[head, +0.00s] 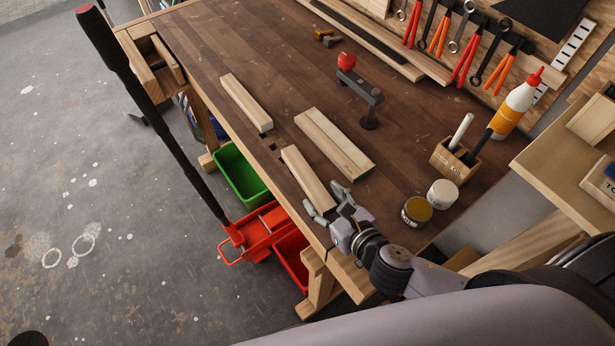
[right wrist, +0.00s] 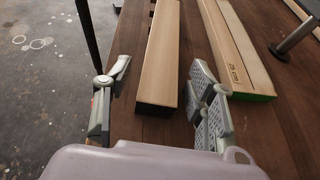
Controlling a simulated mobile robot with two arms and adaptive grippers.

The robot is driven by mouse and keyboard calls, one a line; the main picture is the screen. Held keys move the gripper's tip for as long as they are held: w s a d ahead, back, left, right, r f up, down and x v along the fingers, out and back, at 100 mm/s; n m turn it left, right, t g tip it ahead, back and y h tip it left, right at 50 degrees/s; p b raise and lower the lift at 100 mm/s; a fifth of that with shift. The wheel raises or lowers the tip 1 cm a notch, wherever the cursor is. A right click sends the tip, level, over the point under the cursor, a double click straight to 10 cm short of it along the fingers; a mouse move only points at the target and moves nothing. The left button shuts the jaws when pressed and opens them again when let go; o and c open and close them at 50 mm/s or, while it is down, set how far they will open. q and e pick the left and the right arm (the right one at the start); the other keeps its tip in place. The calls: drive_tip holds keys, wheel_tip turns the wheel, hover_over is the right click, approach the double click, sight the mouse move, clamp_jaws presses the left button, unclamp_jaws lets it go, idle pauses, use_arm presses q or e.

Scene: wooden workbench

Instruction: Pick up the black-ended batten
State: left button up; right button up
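The black-ended batten (right wrist: 161,62) lies on the bench in the right wrist view, its black end face turned toward me. In the head view it appears to be the pale batten (head: 307,177) near the bench's front edge, its near end close to my gripper. My right gripper (head: 327,201) is open, with one finger on each side of the batten in the right wrist view (right wrist: 160,72). I see no clear contact. A wider green-ended piece (head: 335,141) lies to the right; it also shows in the right wrist view (right wrist: 236,55). My left gripper is not in view.
Another pale batten (head: 245,102) lies farther up the bench. A red-knobbed clamp (head: 371,102), two jars (head: 416,211) (head: 442,194), a wooden holder (head: 455,159) and a glue bottle (head: 514,109) stand to the right. A long black pole (head: 160,118) and bins (head: 242,173) are beyond the front edge.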

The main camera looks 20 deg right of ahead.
drive_tip(key=c, duration=1.1)
drive_tip(key=shift+c, duration=0.2)
